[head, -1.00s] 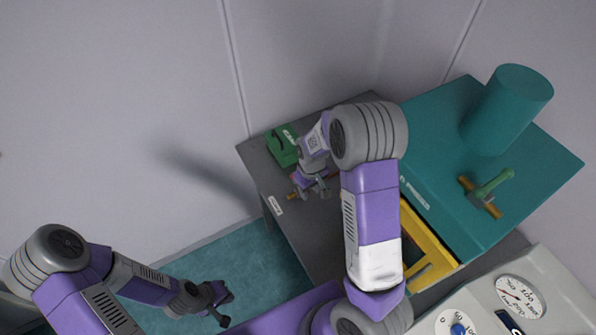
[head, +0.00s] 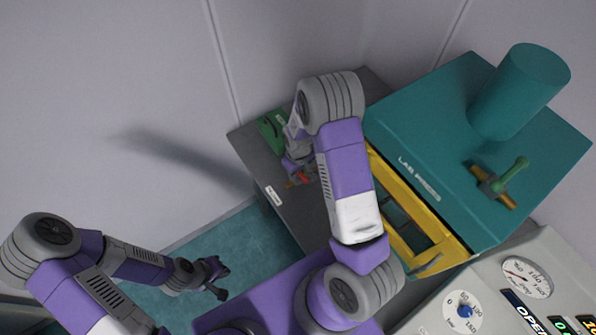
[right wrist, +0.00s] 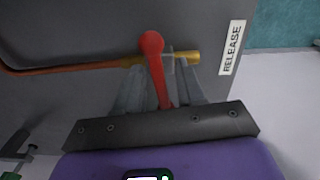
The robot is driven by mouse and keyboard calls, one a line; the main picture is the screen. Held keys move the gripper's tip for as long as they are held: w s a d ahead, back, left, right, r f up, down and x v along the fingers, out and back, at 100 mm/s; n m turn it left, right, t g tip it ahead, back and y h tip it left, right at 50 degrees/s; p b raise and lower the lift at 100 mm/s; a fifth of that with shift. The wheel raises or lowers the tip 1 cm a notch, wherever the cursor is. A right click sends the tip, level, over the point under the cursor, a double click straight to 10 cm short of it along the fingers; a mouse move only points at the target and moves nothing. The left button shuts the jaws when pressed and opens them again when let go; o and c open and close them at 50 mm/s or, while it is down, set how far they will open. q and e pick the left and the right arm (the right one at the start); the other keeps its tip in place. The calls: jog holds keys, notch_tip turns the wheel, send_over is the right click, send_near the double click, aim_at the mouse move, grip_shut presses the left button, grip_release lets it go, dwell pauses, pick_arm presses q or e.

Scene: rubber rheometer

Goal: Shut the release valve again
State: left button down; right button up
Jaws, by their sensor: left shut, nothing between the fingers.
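The release valve has a red lever (right wrist: 153,60) on a brass pipe (right wrist: 188,57), beside a RELEASE label (right wrist: 232,48) in the right wrist view. The lever's round knob points away from the wrist, across the pipe. My right gripper (right wrist: 163,70) has a grey finger on either side of the lever; whether they grip it I cannot tell. In the head view my right gripper (head: 303,172) is at the valve on the grey bench, partly hidden by my own arm. My left gripper (head: 220,279) is shut and empty at the lower left, over the floor.
The teal lab press (head: 430,130) with a yellow frame (head: 401,215) stands right of my right arm. A green-handled valve (head: 508,182) is on its top. A green box (head: 271,131) sits at the bench's back. A gauge console (head: 500,252) is lower right.

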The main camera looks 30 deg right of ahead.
jog(key=shift+w, duration=0.1)
grip_shut()
jog(key=shift+m, duration=0.7)
grip_release()
jog(key=shift+r, duration=0.1)
